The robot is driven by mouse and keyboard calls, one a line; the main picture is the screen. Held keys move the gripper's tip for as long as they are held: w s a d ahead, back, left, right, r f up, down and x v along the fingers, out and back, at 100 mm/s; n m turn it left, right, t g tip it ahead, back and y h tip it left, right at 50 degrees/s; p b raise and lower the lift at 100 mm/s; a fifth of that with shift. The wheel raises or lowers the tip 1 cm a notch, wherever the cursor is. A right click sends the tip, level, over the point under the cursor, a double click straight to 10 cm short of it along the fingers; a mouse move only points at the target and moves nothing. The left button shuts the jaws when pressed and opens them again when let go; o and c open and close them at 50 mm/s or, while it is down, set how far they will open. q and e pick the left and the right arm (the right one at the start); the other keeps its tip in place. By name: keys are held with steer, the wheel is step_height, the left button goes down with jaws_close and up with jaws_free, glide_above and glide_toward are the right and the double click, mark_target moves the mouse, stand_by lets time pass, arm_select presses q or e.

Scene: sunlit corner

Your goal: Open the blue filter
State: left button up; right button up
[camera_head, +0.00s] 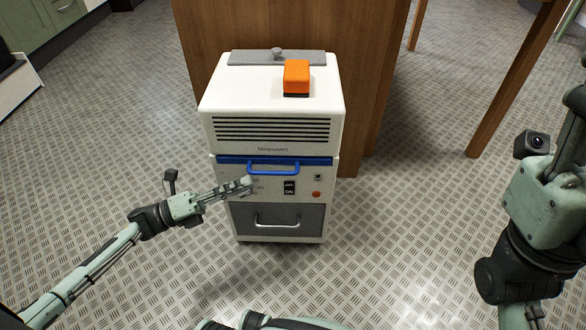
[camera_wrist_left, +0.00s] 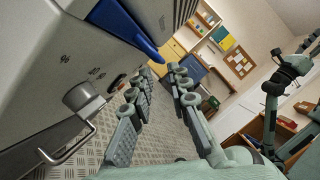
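The blue filter (camera_head: 232,159) is a flat blue strip across the front of a white machine (camera_head: 225,130), with a blue loop handle (camera_head: 273,170). The strip lies flush in the front and looks shut. My left gripper (camera_head: 249,185) is in front of the machine, just below and left of the blue handle. In the left wrist view its two ridged fingers (camera_wrist_left: 158,80) are apart with nothing between them. The blue part (camera_wrist_left: 125,22) shows beyond and above the fingertips there. My right arm is at the right edge of the head view; its fingers cannot be made out.
An orange block (camera_head: 296,76) and a grey plate with a knob (camera_head: 277,56) are on the machine's top. A wooden table (camera_head: 375,90) stands behind. The floor around is clear.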

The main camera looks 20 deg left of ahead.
mark_target(273, 172)
arm_select(q)
steer(key=shift+x, duration=4.05)
jaws_close()
steer(key=shift+f, duration=0.1)
